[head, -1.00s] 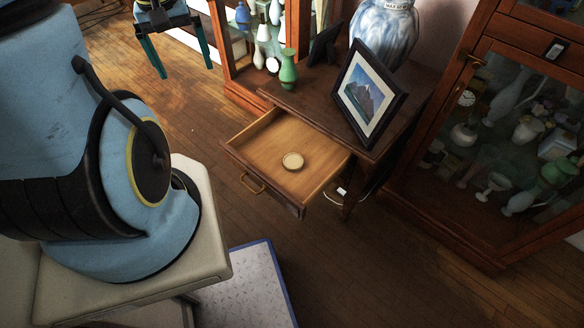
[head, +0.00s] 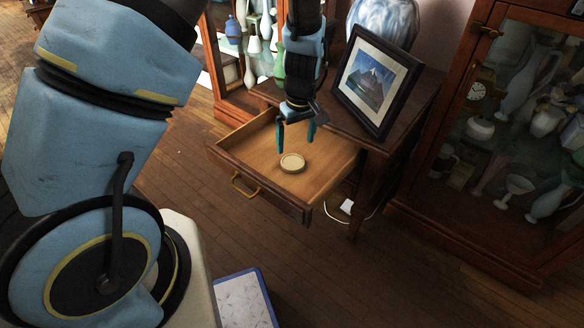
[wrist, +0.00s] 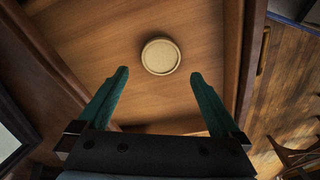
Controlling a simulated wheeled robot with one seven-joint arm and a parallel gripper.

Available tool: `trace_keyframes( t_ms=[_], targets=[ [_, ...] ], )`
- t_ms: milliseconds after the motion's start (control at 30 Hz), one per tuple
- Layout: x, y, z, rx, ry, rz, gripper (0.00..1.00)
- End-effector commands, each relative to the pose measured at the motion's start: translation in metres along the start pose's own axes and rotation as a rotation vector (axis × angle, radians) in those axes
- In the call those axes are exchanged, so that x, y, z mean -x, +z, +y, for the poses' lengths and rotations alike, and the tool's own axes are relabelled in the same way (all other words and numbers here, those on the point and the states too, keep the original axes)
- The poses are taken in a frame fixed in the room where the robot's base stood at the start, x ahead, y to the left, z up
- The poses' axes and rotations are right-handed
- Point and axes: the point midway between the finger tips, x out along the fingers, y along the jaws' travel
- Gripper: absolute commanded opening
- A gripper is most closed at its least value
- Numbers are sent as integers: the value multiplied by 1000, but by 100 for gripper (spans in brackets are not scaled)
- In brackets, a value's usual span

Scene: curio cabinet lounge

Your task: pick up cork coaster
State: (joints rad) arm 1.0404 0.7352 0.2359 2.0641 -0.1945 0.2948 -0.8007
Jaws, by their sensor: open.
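The cork coaster (head: 292,163) is a small round tan disc lying flat on the floor of the open wooden drawer (head: 240,166). My gripper (head: 295,136) is open and empty, pointing down over the drawer, just behind and above the coaster in the head view. In the wrist view the coaster (wrist: 160,56) lies ahead of the two green fingers (wrist: 158,88), roughly centred between them and beyond their tips. The fingers do not touch it. Nothing hides the coaster in either view.
A framed mountain picture (head: 376,82) stands on the cabinet top, right of my gripper. A blue and white vase (head: 385,22) and a green vase (head: 279,62) are behind. A glass-fronted cabinet (head: 470,190) stands at right.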

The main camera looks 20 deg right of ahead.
Motion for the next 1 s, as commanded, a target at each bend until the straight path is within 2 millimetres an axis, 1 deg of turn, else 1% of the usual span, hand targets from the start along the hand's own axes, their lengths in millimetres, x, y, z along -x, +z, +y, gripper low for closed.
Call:
trace_keyframes(
  t_ms=[33,100,267,333,500,600,700,900,933,1000],
  targets=[
    [-10,0,0,0,-2,-2,100],
    [-17,0,0,0,-1,-1,100],
    [-27,0,0,-1,0,0,100],
    [-34,-1,-1,-1,0,0,100],
    [-61,-1,-3,-1,-1,-2,100],
    [-71,-2,-2,-2,0,-1,100],
    [-76,-2,-2,-2,1,0,100],
    [-76,-2,-2,-2,2,0,100],
    [-76,-2,-2,-2,2,0,99],
    [-76,-2,-2,-2,2,0,91]
  ],
)
